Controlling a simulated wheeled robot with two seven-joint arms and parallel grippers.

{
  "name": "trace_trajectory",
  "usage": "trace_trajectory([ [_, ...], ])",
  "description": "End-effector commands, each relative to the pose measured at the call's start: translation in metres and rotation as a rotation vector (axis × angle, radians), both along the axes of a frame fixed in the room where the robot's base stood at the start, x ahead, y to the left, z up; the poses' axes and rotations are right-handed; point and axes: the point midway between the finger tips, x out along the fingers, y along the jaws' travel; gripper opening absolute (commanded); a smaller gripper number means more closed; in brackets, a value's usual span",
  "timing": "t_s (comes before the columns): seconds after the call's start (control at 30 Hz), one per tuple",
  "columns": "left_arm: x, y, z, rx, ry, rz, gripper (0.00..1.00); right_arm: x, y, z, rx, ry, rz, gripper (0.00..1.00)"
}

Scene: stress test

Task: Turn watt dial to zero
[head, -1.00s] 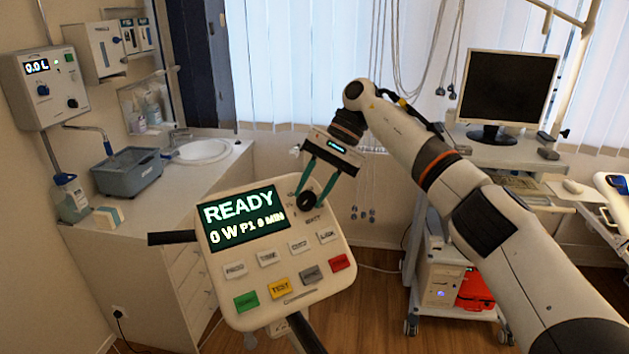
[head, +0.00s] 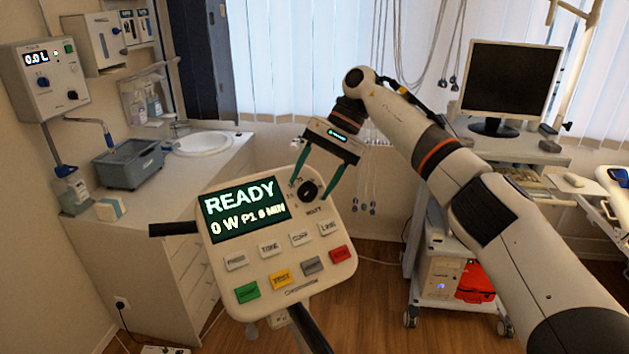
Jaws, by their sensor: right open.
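The watt dial (head: 308,191) is a small black knob at the upper right of a white control panel. The panel's screen (head: 243,209) reads READY, 0 W, P1 and a time in MIN. My right gripper (head: 316,187) is open, with its two green fingers spread on either side of the dial. I cannot tell whether the fingers touch the knob or panel. My left gripper is not in view.
Grey, yellow, green and red buttons (head: 341,254) sit on the panel below the screen. A sink counter (head: 160,205) stands behind at left. A cart with a monitor (head: 510,85) stands at the right. Open wooden floor (head: 375,310) lies beyond the panel.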

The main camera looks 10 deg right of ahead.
Motion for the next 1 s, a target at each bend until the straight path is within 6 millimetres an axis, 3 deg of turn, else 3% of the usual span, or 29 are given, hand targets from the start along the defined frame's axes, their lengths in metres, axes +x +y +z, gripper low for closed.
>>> trace_trajectory([
  [0.27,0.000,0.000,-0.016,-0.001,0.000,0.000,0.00,0.000,0.001,0.049,0.000,-0.003,-0.002,0.55],
  [0.5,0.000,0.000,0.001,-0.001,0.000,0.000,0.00,0.001,0.000,0.089,-0.002,0.002,-0.001,0.55],
  [1.0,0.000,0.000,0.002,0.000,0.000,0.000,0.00,0.001,0.000,0.093,-0.001,0.002,0.000,0.55],
])
